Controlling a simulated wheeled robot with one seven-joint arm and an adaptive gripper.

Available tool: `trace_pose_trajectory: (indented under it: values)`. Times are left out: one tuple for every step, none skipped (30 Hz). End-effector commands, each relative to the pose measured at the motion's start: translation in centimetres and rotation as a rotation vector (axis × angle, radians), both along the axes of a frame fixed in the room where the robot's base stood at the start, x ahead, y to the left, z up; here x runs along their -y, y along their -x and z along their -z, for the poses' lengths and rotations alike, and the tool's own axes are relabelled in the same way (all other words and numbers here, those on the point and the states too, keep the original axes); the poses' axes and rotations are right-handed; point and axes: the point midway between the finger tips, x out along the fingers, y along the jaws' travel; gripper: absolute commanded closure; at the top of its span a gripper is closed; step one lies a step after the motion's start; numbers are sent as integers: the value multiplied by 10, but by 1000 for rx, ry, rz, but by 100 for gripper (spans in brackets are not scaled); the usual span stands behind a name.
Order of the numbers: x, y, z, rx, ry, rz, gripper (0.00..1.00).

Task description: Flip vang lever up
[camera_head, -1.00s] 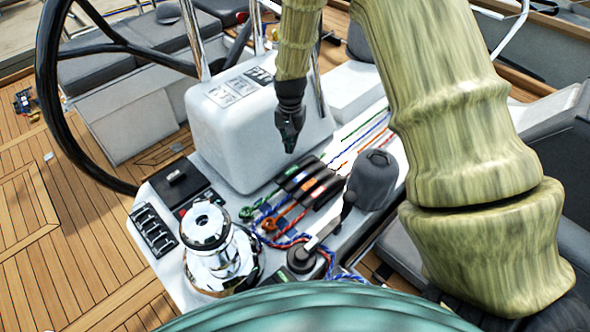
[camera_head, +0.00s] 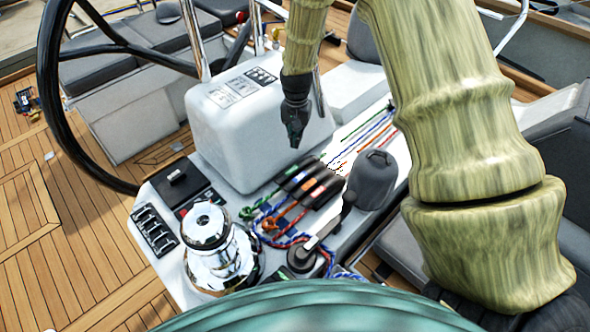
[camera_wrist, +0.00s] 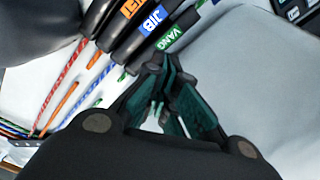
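The vang lever (camera_wrist: 172,38) is a dark lever with a green VANG label, at the end of a row of dark rope-clutch levers in the wrist view. In the head view, the green-labelled lever (camera_head: 288,171) is at the far end of the row. It appears to lie down like the others. My gripper (camera_head: 295,145) hangs above that end of the row. In the wrist view, my gripper's fingertips (camera_wrist: 164,62) are together, with nothing visible between them. They overlap the view close to the vang lever's lower end; contact cannot be told.
The JIB lever (camera_wrist: 152,20) with a blue label lies beside the vang lever. A white pod (camera_head: 235,130) stands close behind my gripper. Coloured ropes run through the row.

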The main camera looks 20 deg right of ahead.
Motion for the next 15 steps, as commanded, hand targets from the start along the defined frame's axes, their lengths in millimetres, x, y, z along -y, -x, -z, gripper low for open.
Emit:
trace_pose_trajectory:
  values:
    - [2,-1,-1,0,0,1,100]
    - [3,-1,-1,1,-1,1,100]
    - [5,-2,-2,1,-1,1,100]
    - [7,-3,-2,1,-1,1,100]
    - [8,-3,-3,1,-1,1,100]
    - [10,-4,-3,1,-1,1,100]
    - [11,-4,-3,1,-1,1,100]
    - [13,-5,-4,0,0,1,100]
    - [14,-5,-4,-1,-1,0,100]
    - [15,-6,-4,-1,-1,0,100]
    - [16,-6,-4,-1,-1,0,100]
    - [17,-6,-4,-1,-1,-1,100]
    - [17,-6,-4,-1,-1,-1,100]
    - [17,-6,-4,-1,-1,-1,100]
    - [17,-6,-4,-1,-1,-1,100]
